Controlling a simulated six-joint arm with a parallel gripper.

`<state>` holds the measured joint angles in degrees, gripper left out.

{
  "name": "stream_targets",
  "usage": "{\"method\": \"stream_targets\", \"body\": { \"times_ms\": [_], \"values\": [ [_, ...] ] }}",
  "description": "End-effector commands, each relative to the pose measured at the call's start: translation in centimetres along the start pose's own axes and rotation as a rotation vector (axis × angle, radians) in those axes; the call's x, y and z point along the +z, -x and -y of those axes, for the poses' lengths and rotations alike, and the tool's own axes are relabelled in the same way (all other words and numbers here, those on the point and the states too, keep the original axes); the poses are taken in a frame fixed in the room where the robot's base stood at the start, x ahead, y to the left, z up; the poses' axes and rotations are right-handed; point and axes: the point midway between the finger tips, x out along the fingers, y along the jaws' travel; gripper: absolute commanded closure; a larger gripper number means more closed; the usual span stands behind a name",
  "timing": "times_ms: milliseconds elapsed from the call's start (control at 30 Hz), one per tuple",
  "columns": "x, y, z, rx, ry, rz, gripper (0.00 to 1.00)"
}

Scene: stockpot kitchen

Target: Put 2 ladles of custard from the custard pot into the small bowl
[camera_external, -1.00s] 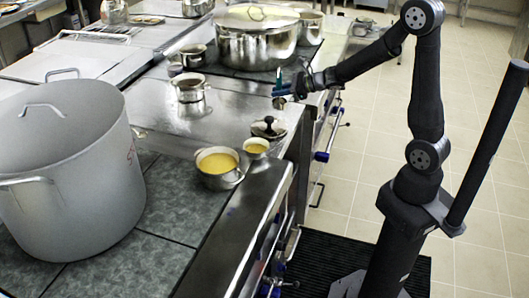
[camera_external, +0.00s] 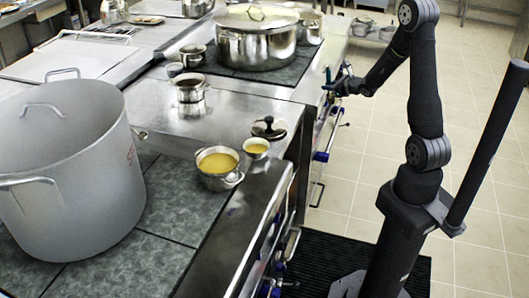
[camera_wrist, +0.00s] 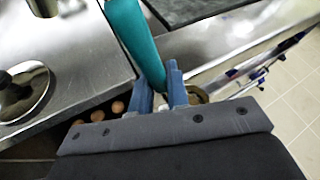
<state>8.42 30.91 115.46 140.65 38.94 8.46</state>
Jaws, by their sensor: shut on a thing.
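The custard pot (camera_external: 221,183), a steel pot holding yellow custard, stands near the counter's front edge in the outside view. The small bowl (camera_external: 256,156) stands just right of it, with yellow custard in it. My gripper (camera_external: 334,83) is beyond the counter's right edge, well behind and right of both. It is shut on a teal handle (camera_wrist: 137,42), apparently the ladle's, which runs up and left between the fingers (camera_wrist: 161,88) in the wrist view. A round metal rim shows partly behind the right finger; I cannot tell whether it is the ladle's cup.
A lid with a black knob (camera_external: 268,130) lies behind the small bowl. A steel pot (camera_external: 190,93) stands further back, and a large lidded pot (camera_external: 255,46) behind that. A huge grey stockpot (camera_external: 75,165) fills the left. Blue-ended rails (camera_external: 321,156) line the counter front.

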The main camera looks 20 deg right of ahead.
Motion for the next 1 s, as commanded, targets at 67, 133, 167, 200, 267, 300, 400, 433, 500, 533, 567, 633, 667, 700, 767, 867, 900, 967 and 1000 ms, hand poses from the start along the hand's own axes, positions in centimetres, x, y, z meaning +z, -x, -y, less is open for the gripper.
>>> {"method": "stream_targets", "body": {
  "times_ms": [67,133,167,200,267,300,400,433,500,533,567,633,667,700,767,867,900,967,1000],
  "values": [
    [0.1,0.0,0.0,0.001,0.000,0.001,1.00],
    [0.1,0.0,0.0,0.001,0.000,0.001,1.00],
    [0.1,0.0,0.0,0.001,0.000,0.001,1.00],
    [0.1,0.0,0.0,0.001,0.000,0.001,1.00],
    [0.1,0.0,0.0,0.001,0.000,0.001,1.00],
    [0.1,0.0,0.0,0.001,0.000,0.001,1.00],
    [0.1,0.0,-0.1,0.001,0.000,0.001,1.00],
    [0.1,0.0,-0.1,0.001,0.000,0.001,1.00],
    [0.1,0.0,-0.1,0.001,0.000,0.001,1.00],
    [0.1,0.0,-0.1,0.001,0.000,0.001,1.00],
    [0.1,0.0,-0.1,0.001,0.000,0.001,1.00],
    [0.1,0.0,-0.1,0.001,0.000,0.001,1.00],
    [0.1,0.0,-0.1,0.001,0.000,0.001,1.00],
    [0.1,0.0,-0.1,0.001,0.000,0.001,1.00],
    [0.1,0.0,-0.1,0.002,0.000,0.002,1.00],
    [0.4,-0.2,-0.5,0.011,0.004,0.005,1.00],
    [0.6,-0.4,-0.9,0.020,0.007,0.008,1.00],
    [1.3,-0.8,-2.0,0.044,0.015,0.015,1.00],
    [1.9,-1.1,-3.0,0.065,0.023,0.021,1.00]
  ]
}}
